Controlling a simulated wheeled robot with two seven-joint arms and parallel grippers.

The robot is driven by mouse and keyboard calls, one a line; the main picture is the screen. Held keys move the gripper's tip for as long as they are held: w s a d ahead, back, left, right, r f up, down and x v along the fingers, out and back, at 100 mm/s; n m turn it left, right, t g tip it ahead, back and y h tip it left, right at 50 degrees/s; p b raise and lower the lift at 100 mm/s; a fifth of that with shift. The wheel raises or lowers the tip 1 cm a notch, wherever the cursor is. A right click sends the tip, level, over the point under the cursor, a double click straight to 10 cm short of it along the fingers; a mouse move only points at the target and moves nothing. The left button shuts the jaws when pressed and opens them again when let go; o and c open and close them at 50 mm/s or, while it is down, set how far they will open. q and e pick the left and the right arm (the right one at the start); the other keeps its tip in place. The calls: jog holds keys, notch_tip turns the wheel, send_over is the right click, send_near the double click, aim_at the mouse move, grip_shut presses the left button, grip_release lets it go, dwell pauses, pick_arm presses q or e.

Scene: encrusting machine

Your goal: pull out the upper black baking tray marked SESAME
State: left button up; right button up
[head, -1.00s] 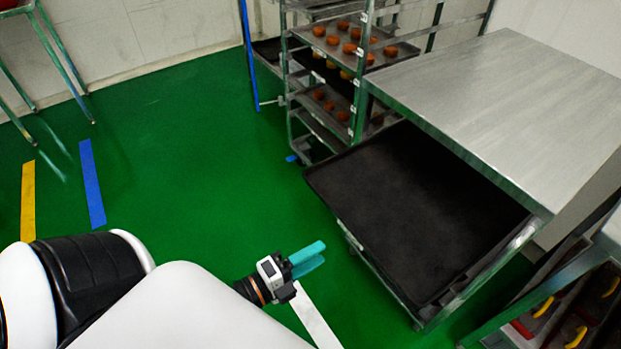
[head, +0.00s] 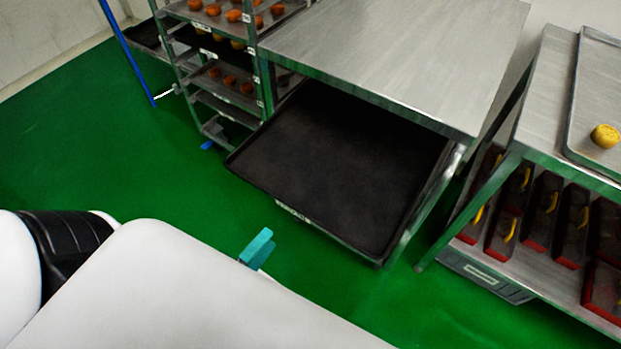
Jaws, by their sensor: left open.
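A black baking tray (head: 335,165) sticks out from under the steel table (head: 400,50), toward me and over the green floor. It looks empty. A small pale label shows below its front edge, but I cannot read the marking. Whether another tray lies under it is hidden. My left gripper (head: 257,248) has teal fingers and is open and empty. It is apart from the tray, in front of and to the left of its near edge in the picture. My white body covers the rest of that arm's end. My right gripper is not in view.
A rack (head: 222,85) with trays of orange-brown buns stands left of the table. At the right, a second table (head: 545,120) holds a tray with a yellow bun, with red-and-black boxes on its lower shelf. The green floor (head: 130,165) at the left is clear.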

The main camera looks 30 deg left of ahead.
aim_at(292, 212)
pick_arm(q)
jog(key=w, duration=0.8)
jog(key=w+d, duration=0.1)
jog(key=w, duration=0.2)
jog(key=shift+w, duration=0.4)
grip_shut()
jog(key=shift+s, duration=0.1)
